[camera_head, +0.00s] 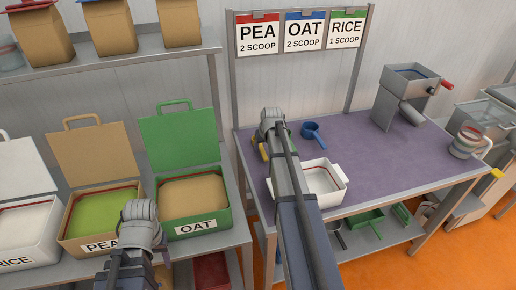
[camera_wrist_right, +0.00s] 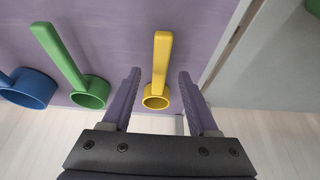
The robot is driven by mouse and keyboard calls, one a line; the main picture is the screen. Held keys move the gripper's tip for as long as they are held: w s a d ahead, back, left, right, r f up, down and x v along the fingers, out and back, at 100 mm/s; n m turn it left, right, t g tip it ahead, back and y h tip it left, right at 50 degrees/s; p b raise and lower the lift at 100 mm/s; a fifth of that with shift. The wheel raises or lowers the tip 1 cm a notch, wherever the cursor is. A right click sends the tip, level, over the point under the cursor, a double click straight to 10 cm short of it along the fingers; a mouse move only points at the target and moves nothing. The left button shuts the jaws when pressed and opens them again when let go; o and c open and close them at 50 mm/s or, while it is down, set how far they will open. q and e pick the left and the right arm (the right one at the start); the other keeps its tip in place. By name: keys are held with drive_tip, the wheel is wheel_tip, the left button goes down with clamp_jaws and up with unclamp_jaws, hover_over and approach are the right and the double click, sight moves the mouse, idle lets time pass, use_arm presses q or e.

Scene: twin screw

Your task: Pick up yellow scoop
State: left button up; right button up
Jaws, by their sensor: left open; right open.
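The yellow scoop (camera_wrist_right: 161,62) hangs or lies with its handle pointing up in the right wrist view, its round cup near the bottom. In the head view only a bit of yellow (camera_head: 263,151) shows beside my right arm. My right gripper (camera_wrist_right: 160,74) is open, with one finger on each side of the scoop and gaps on both sides. In the head view my right gripper (camera_head: 271,122) is over the left end of the purple table. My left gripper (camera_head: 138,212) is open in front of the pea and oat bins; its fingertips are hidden.
A green scoop (camera_wrist_right: 68,62) and a blue scoop (camera_wrist_right: 28,88) are left of the yellow one in the wrist view. A white container (camera_head: 336,193) stands on the purple table (camera_head: 370,158). A grey hopper (camera_head: 405,85) stands further right. The table's middle is clear.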

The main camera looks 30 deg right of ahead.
drive_tip(key=shift+b+x, duration=0.45)
drive_tip(key=shift+x, duration=0.6)
drive_tip(key=shift+r, duration=0.1)
drive_tip(key=shift+c, duration=0.2)
clamp_jaws()
